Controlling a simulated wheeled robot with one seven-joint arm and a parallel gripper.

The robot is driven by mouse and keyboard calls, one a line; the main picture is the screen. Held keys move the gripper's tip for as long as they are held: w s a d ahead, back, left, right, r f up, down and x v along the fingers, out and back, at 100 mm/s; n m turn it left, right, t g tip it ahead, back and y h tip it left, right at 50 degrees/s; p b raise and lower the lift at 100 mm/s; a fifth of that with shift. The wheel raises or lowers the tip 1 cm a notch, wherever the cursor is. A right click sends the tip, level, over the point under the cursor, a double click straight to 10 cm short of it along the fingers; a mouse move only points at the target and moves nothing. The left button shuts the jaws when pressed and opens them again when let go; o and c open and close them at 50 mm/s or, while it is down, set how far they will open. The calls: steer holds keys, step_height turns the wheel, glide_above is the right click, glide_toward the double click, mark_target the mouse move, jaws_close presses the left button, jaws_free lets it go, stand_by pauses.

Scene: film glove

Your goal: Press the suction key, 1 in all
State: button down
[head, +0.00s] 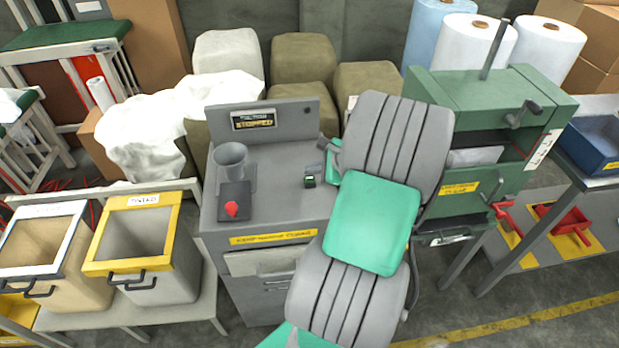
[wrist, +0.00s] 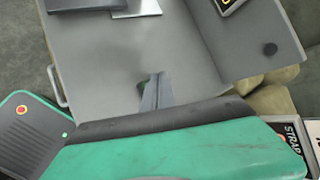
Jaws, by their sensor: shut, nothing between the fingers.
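A small dark block with green on it, which may be the suction key (head: 309,181), sits on the grey console top (head: 275,200), right of its middle. My gripper (head: 322,170) is shut and empty, low over the console beside this block. In the wrist view the closed fingers (wrist: 156,92) point at the bare grey top. A sliver of dark green shows at their left side, and the fingers hide the rest. I cannot tell whether the fingertips touch the block. A sign on the console's back panel (head: 254,119) reads STOPPED in yellow.
A green machine with a crank (head: 490,110) stands at the right. Yellow- and white-rimmed bins (head: 142,235) stand left. My arm covers the console's right side.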

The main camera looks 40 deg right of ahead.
mark_target(312, 179)
stand_by(0.8)
steer(key=shift+f, duration=0.4)
steer(key=shift+f, duration=0.5)
stand_by(0.6)
steer(key=shift+r+p, duration=0.9)
step_height(312, 179, up, 5)
steer(key=p, duration=0.5)
steer(key=shift+r, duration=0.1)
